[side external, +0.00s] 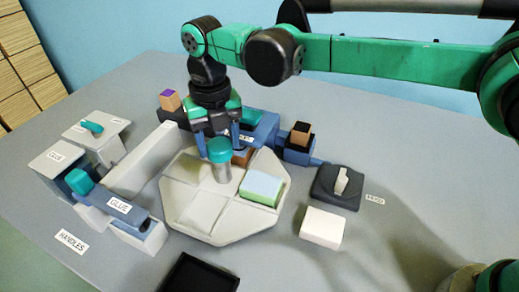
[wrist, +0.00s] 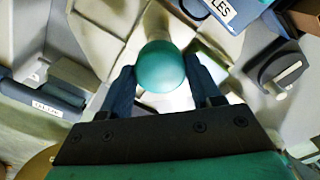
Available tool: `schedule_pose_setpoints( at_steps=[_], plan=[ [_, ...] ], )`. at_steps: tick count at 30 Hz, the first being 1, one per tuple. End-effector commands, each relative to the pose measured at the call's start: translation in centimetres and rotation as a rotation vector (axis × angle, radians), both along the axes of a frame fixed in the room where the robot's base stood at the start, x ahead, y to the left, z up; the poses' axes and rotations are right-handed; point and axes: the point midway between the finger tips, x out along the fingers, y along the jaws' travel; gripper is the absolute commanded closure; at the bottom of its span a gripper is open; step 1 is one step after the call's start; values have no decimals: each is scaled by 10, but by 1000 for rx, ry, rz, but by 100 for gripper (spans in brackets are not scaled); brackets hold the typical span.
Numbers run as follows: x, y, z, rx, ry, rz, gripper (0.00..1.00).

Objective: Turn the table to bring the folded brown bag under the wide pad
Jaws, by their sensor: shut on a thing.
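My gripper (side external: 218,146) points down at the middle of the pale turntable (side external: 193,205) and is shut on the teal knob (side external: 219,152) of its upright metal post. In the wrist view the knob (wrist: 161,67) sits between the two dark fingers. A brown piece (side external: 243,157), perhaps the folded brown bag, shows on the far side of the turntable, partly hidden by the post and gripper. It lies by a blue station (side external: 265,132); I cannot make out the wide pad there.
A pale blue and green block (side external: 262,186) lies on the turntable's right sector. A blue-grey GLUE station (side external: 130,215) stands at left. At right are a dark box with a pale lever (side external: 340,184) and a white block (side external: 322,228). A black tray (side external: 200,275) is in front.

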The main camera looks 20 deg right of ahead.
Motion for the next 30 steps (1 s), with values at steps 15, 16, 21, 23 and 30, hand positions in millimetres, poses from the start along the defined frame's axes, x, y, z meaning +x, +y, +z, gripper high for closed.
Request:
schedule_pose_setpoints(
  at_steps=[15, 16, 21, 23, 30],
  plan=[
    [-2, 1, 1, 0, 6, 9, 32],
    [-2, 1, 1, 0, 5, 9, 23],
    [-1, 0, 0, 0, 3, 8, 11],
    [-1, 0, 0, 0, 3, 7, 11],
    [0, 0, 10, 0, 2, 7, 11]
  ],
)
